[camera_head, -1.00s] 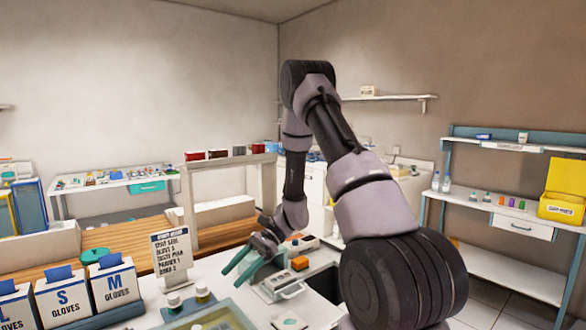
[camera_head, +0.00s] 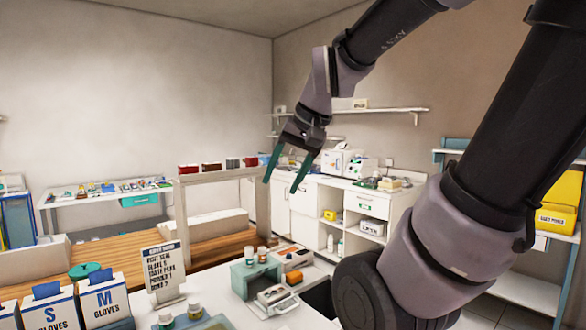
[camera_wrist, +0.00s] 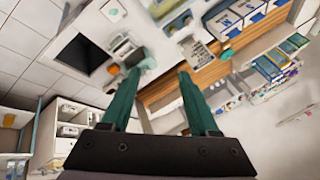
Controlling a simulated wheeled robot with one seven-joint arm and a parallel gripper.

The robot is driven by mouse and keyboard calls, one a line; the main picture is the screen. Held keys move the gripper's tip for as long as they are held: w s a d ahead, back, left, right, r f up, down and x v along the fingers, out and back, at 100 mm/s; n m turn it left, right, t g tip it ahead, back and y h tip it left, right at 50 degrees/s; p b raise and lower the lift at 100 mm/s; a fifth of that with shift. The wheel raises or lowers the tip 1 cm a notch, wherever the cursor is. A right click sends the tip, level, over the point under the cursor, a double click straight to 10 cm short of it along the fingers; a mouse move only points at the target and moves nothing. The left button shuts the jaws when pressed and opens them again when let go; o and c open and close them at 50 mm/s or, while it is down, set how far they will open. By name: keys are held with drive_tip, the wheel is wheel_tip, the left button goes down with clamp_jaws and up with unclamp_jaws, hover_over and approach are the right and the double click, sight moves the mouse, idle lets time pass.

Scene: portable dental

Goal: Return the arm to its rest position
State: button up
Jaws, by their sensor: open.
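My gripper (camera_head: 284,178) is raised in the air above the white work counter (camera_head: 250,318). Its two teal fingers point down and stand apart, with nothing between them. My arm reaches in from the right of the head view and bends down at the wrist. In the wrist view my gripper (camera_wrist: 158,95) is also open and empty, with the counter and the room far beyond it.
On the counter are a teal block with bottles (camera_head: 252,276), a small grey device (camera_head: 276,299), a standing sign (camera_head: 164,270) and glove boxes (camera_head: 104,300). A shelf with coloured boxes (camera_head: 215,174) stands behind. White cabinets (camera_head: 345,205) are at the back. Open air surrounds my gripper.

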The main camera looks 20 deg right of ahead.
drive_tip(key=shift+s+d+r+t+h, duration=0.2)
drive_tip(key=shift+s+d+r+t, duration=0.15)
drive_tip(key=shift+s+r+t, duration=0.15)
drive_tip(key=shift+s+d+r+t+h, duration=0.2)
drive_tip(key=shift+s+d+r+t, duration=0.15)
drive_tip(key=shift+s+r, duration=0.2)
drive_tip(key=shift+c, duration=0.3)
